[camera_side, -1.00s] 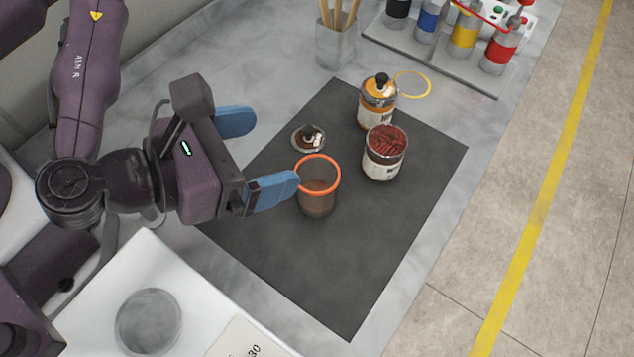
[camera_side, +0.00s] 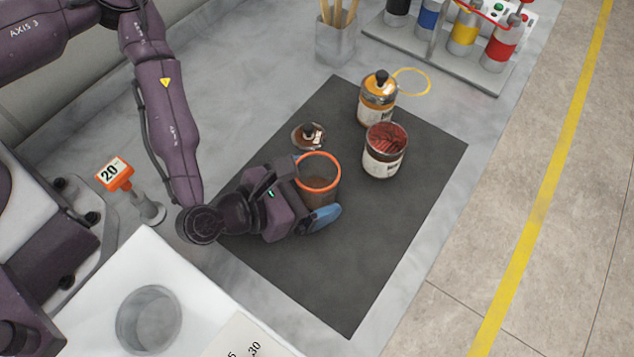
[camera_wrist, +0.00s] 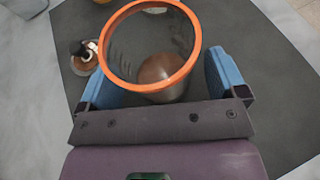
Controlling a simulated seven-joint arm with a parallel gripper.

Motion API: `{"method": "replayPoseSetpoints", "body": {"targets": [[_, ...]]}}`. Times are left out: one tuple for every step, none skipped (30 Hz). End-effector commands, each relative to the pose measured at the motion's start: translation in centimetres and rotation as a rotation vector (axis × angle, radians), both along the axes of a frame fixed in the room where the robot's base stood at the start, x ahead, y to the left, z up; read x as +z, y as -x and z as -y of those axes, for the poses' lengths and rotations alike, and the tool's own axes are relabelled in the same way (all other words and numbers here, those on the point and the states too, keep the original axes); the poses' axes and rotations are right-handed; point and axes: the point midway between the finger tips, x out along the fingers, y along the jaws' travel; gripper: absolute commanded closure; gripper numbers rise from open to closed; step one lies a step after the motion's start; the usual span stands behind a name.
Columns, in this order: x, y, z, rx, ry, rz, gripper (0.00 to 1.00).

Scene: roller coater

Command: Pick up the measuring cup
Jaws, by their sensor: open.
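The measuring cup (camera_side: 318,181) is a clear cup with an orange rim and some brown content at its bottom. It stands upright on the dark mat (camera_side: 370,240). My gripper (camera_side: 312,188) is low beside the cup, on its near left side. In the wrist view the cup (camera_wrist: 150,65) sits ahead of the palm, and the blue fingers of my gripper (camera_wrist: 165,85) stand on either side of it. The gripper is open. The left finger is partly hidden behind the cup in the wrist view; in the side view one finger is mostly hidden.
Right of the cup are an open jar with reddish content (camera_side: 385,152) and an orange bottle (camera_side: 377,98). A small lid-like item with a dark knob (camera_side: 309,136) lies close behind the cup. A white scale (camera_side: 190,300) carries a clear dish (camera_side: 148,320). The mat's front right is clear.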

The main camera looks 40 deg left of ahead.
Motion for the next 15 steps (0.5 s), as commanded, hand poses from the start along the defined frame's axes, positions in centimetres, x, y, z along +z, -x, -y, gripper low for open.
{"method": "replayPoseSetpoints", "body": {"targets": [[-0.13, -0.37, 0.13, 0.001, 0.0, 0.001, 0.09], [-0.17, -0.47, 0.17, 0.001, 0.0, 0.001, 0.09], [-0.21, -0.53, 0.21, 0.001, 0.0, 0.0, 0.09], [-0.22, -0.55, 0.22, 0.0, 0.0, 0.0, 0.09], [-0.22, -0.55, 0.22, 0.0, 0.0, 0.0, 0.09], [-0.22, -0.54, 0.22, 0.0, 0.0, -0.001, 0.09], [-0.21, -0.53, 0.22, 0.0, 0.0, 0.0, 0.09], [-0.21, -0.53, 0.22, 0.0, 0.0, 0.0, 0.09], [-0.21, -0.52, 0.21, 0.0, 0.0, 0.0, 0.12], [-0.21, -0.52, 0.21, 0.0, 0.0, 0.0, 0.19], [-0.21, -0.52, 0.21, 0.0, 0.0, 0.0, 0.25], [-0.21, -0.51, 0.21, 0.0, 0.0, 0.0, 0.35], [-0.21, -0.51, 0.21, 0.0, 0.0, 0.0, 0.42], [-0.21, -0.51, 0.21, 0.0, 0.0, 0.0, 0.48], [-0.21, -0.51, 0.21, 0.0, 0.0, 0.0, 0.58]]}}
